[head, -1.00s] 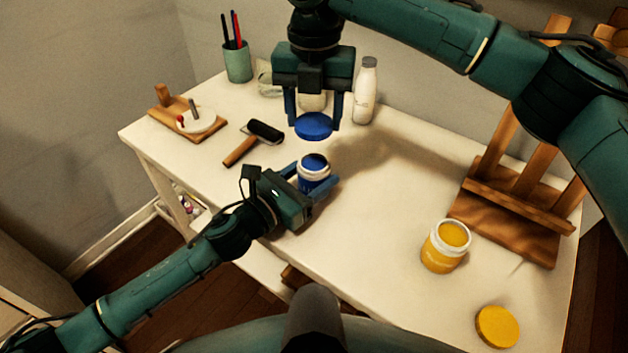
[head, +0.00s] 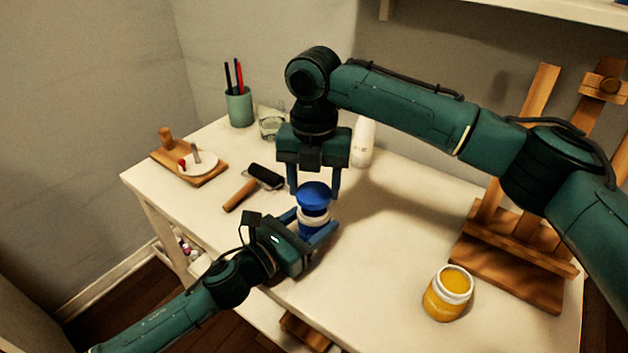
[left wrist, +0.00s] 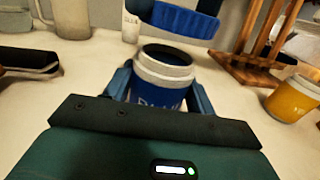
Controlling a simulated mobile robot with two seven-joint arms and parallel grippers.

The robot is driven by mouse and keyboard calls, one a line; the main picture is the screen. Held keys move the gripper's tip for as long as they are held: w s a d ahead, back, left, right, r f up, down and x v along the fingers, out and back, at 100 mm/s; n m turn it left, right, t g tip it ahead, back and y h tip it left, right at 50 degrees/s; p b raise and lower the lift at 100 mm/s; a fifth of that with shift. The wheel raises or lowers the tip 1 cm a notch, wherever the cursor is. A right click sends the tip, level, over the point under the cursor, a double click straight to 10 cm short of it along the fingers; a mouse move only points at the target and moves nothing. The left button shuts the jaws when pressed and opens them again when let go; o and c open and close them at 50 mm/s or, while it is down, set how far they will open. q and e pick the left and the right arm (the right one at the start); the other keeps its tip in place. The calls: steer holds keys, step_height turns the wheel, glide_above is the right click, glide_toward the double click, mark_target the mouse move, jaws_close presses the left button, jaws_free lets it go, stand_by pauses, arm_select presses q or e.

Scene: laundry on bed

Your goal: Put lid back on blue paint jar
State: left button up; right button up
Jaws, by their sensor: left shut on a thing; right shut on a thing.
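The blue paint jar (head: 312,224) stands on the white table with a pale rim. My left gripper (head: 315,230) is shut on it from the front left. The left wrist view shows the jar (left wrist: 160,85) between the fingers, its mouth open. My right gripper (head: 315,190) points down and is shut on the blue lid (head: 313,193). In the left wrist view the lid (left wrist: 186,20) is above and a little beyond the jar's mouth, with a gap between them.
A yellow paint jar (head: 449,293) stands open at the front right. A wooden easel (head: 510,255) stands at the right. A brayer (head: 262,177), a board with a white dish (head: 197,163), a pen cup (head: 239,107) and a white bottle (head: 364,143) are on the table.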

steer(key=shift+f, duration=0.1)
steer(key=shift+f, duration=0.8)
steer(key=shift+f, duration=0.55)
